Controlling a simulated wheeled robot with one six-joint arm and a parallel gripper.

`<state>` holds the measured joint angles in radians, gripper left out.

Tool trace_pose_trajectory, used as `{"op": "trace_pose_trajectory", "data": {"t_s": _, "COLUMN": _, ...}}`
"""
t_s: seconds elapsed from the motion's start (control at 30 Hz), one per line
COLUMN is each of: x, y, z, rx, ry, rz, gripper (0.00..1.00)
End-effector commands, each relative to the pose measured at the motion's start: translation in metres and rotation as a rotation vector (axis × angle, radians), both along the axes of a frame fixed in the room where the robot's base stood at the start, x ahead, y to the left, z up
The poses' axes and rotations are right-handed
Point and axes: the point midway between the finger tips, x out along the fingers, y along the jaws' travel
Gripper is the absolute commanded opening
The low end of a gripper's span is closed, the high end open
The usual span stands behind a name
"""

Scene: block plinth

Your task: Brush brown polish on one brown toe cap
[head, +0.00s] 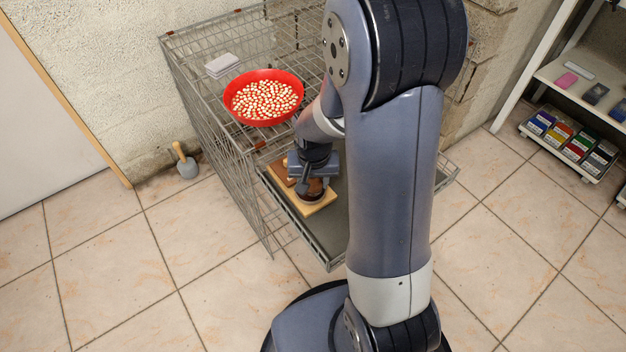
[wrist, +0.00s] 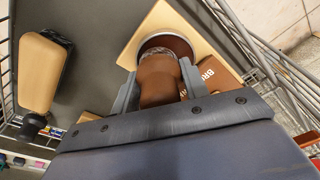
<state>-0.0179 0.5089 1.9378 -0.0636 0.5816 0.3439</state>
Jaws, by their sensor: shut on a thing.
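My gripper (wrist: 158,70) is shut on a brown-handled dauber brush (wrist: 158,88). The brush's head is at or in a round tin of brown polish (wrist: 168,42); I cannot tell whether it touches the polish. The tin stands on a pale wooden board (wrist: 192,22). In the head view my gripper (head: 309,184) is low over the board (head: 322,207), inside the wire cage. A brown box lettered "BRO" (wrist: 217,75) lies beside the gripper. I cannot make out a toe cap; my arm hides part of the cage.
A wooden-backed brush with dark bristles (wrist: 42,72) lies left on the grey tray (wrist: 100,35). Wire cage walls (head: 225,160) stand close around. A red bowl of pale pieces (head: 264,97) sits on top. Shelves (head: 575,140) stand far right; tiled floor is open.

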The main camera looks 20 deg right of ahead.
Motion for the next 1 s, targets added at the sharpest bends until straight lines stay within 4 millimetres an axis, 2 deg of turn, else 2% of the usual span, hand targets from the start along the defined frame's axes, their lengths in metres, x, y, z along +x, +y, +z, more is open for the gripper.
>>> {"op": "trace_pose_trajectory", "data": {"t_s": 0.03, "x": 0.0, "y": 0.0, "z": 0.008, "rx": 0.0, "ry": -0.001, "rz": 0.0, "gripper": 0.24}}
{"op": "trace_pose_trajectory", "data": {"t_s": 0.53, "x": 0.001, "y": 0.0, "z": 0.049, "rx": 0.0, "ry": -0.002, "rz": 0.0, "gripper": 0.24}}
{"op": "trace_pose_trajectory", "data": {"t_s": 1.0, "x": 0.0, "y": 0.0, "z": 0.051, "rx": 0.0, "ry": -0.001, "rz": 0.0, "gripper": 0.24}}
